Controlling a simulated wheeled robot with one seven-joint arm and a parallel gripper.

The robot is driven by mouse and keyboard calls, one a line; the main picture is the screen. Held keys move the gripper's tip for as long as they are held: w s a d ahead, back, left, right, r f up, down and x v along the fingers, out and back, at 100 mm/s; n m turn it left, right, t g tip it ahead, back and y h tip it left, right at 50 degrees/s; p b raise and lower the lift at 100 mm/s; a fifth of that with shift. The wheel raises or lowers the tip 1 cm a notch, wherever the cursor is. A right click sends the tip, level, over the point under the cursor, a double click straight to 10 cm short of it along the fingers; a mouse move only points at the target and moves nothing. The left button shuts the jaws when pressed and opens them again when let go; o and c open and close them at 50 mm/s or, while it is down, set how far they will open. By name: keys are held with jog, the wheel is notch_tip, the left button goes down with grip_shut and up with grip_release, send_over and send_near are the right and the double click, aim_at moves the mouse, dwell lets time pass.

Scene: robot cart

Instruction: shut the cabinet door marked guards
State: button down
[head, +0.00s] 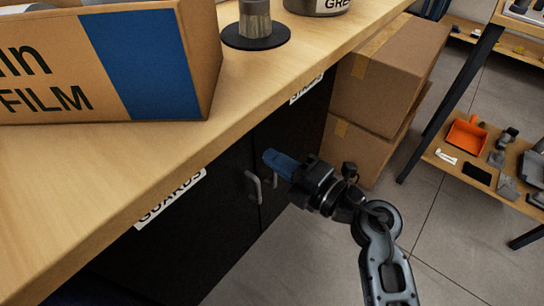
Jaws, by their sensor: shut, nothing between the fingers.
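The cabinet door marked GUARDS (205,235) is the dark left door under the bench top. A grey bar handle (253,187) is near the door's right edge. The door looks roughly in line with the dark door to its right (300,125), but the dark surfaces hide whether a small gap is left. My gripper (272,160) has blue fingers that are shut and empty. In the picture it is just right of the handle, in front of the right door; I cannot tell whether it touches anything.
A film carton (160,60), a round black base with a post (256,25) and a grey container (318,5) stand on the bench top (150,155). Cardboard boxes (385,85) are stacked beyond the cabinet. A low table with an orange bin (466,136) is at right. Floor between is clear.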

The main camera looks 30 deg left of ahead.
jog(key=s+d+p, duration=0.1)
jog(key=d, duration=0.7)
jog(key=shift+s+d+p, duration=0.25)
jog(key=shift+d+p, duration=0.1)
jog(key=shift+d, duration=0.05)
jog(key=s+d+r+m+t+h, duration=0.1)
jog(key=s+d+r+m+t, duration=0.45)
jog(key=s+m+t, duration=0.55)
jog(key=s+d+m+h, duration=1.7)
jog(key=s+d+m, duration=0.3)
jog(key=d+m, duration=0.4)
notch_tip(320, 180, up, 16)
jog(key=n+p, duration=0.1)
jog(key=p, duration=1.4)
jog(key=shift+d+f+p, duration=0.25)
jog(key=shift+d+p, duration=0.05)
jog(key=shift+p, duration=0.05)
